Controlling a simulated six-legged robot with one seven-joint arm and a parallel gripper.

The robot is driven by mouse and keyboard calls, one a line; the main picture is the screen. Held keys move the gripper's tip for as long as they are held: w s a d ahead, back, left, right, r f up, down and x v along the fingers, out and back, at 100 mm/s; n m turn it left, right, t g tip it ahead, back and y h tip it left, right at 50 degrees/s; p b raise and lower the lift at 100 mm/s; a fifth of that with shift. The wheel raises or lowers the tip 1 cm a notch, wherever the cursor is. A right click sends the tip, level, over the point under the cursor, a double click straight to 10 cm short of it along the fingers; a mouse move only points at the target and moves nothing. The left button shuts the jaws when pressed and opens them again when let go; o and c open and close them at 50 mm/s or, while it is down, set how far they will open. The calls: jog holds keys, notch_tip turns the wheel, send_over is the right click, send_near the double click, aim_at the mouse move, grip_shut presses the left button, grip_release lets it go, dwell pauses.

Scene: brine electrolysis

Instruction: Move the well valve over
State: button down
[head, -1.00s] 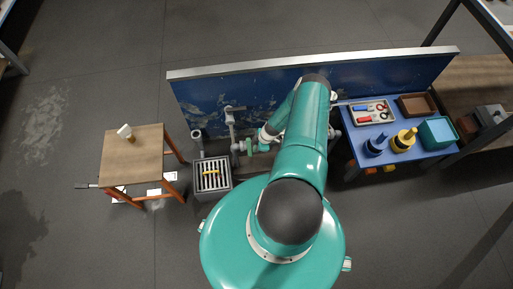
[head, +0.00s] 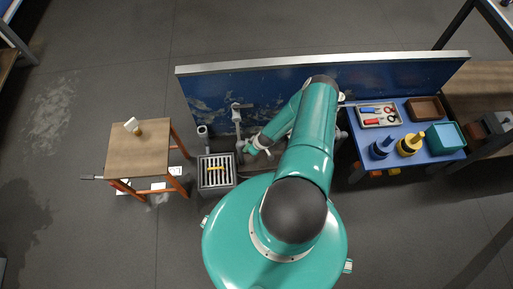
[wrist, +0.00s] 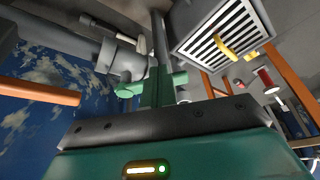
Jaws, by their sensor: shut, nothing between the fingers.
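Grey pipework (head: 237,118) stands in front of the blue panel, left of my arm in the head view. In the wrist view a grey pipe fitting (wrist: 122,60) is close by, left of my fingers. A green bar (wrist: 180,79), which may be the well valve's handle, shows on both sides of my fingers; its middle is hidden behind them. I cannot tell whether they touch it. My gripper (wrist: 156,50) is shut and empty. In the head view it is small and low beside the pipework, left of my arm.
A grey box with a slatted grate (head: 215,172) and a yellow piece on it stands left of my gripper. A wooden table (head: 138,155) is further left. The blue panel (head: 215,95) runs behind the pipework. A blue bench (head: 408,150) with trays and bottles is right.

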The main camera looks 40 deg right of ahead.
aim_at(246, 147)
jog(key=w+m, duration=0.1)
jog(key=a+m+h, duration=0.1)
jog(key=m, duration=0.1)
jog(key=w+m, duration=0.1)
jog(key=shift+w+a+m+h, duration=0.3)
jog(key=shift+a, duration=0.05)
jog(key=shift+w+m+g+h, duration=0.15)
jog(key=shift+w+m+h, duration=0.5)
jog(key=shift+m, duration=0.65)
jog(key=shift+w+m+g+h, duration=0.15)
jog(key=shift+w+m+h, duration=0.2)
jog(key=shift+w+m, duration=0.75)
jog(key=shift+s+m, duration=0.2)
jog(key=shift+m, duration=0.1)
